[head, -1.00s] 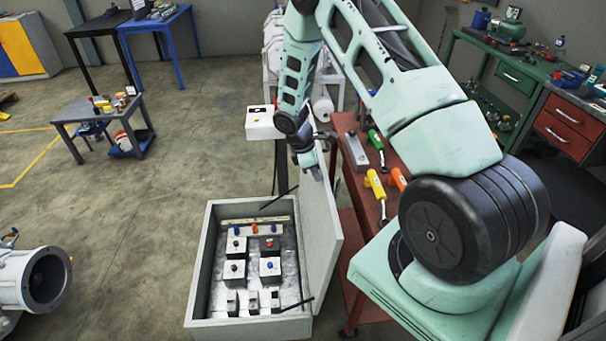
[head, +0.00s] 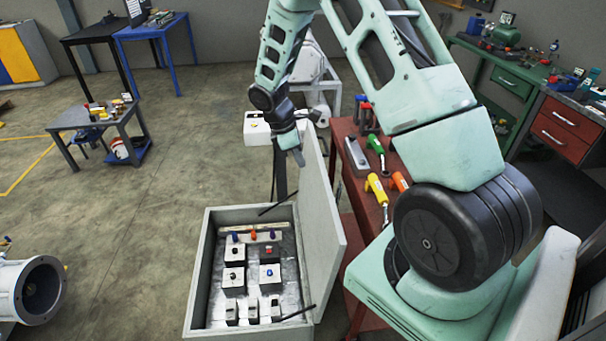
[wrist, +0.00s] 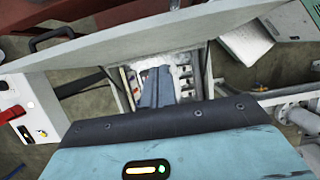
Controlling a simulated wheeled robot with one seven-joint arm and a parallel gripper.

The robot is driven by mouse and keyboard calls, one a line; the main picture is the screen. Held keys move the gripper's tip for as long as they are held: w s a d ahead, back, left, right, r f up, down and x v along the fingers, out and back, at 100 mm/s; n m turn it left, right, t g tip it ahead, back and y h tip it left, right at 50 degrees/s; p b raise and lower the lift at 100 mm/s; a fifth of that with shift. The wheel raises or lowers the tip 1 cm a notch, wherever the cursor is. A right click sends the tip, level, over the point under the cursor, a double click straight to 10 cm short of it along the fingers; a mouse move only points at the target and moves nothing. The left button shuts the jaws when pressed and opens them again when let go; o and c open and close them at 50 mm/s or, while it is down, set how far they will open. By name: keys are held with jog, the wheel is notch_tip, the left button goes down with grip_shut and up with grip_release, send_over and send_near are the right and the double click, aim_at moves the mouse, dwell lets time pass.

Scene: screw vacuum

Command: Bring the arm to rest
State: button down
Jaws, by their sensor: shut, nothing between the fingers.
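My gripper (head: 297,157) hangs at the end of my raised arm, pointing down, above the far end of the open grey box and near its raised lid. It is shut and empty. In the wrist view its fingers (wrist: 155,87) show close together, with the inside of the box behind them. The box (head: 200,265) stands open, with several switches, knobs and coloured lamps on its panel. Its lid (head: 325,225) stands up along the right side. The gripper appears apart from both lid and box, though the exact gap cannot be told.
A red cart (head: 352,205) with coloured screwdriver-like tools (head: 376,187) stands right of the lid. A white box with a button (head: 256,128) is behind the gripper. A green workbench (head: 500,70) is at the back right.

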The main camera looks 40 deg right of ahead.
jog(key=shift+s+v, duration=0.1)
jog(key=shift+v, duration=0.55)
jog(key=shift+s+v, duration=0.15)
jog(key=shift+v, duration=0.5)
jog(key=shift+d+r, duration=0.1)
jog(key=shift+d, duration=0.1)
jog(key=s+a+r+t+y, duration=0.1)
jog(key=s+a+r, duration=0.2)
jog(key=a, duration=0.5)
jog(key=s+a+r+m, duration=0.1)
jog(key=s+a+r, duration=0.2)
jog(key=a, duration=0.5)
jog(key=s+a+r+t+y, duration=0.1)
jog(key=s+a+r, duration=0.2)
jog(key=a, duration=0.5)
jog(key=s+a+r+m, duration=0.1)
jog(key=s+a, duration=0.3)
jog(key=s, duration=0.4)
jog(key=s+a+r+m+y, duration=0.1)
jog(key=s+a+r, duration=0.1)
jog(key=s+a, duration=0.3)
jog(key=s+b, duration=0.1)
jog(key=s, duration=0.3)
jog(key=shift+s+y, duration=0.2)
jog(key=shift+y, duration=0.1)
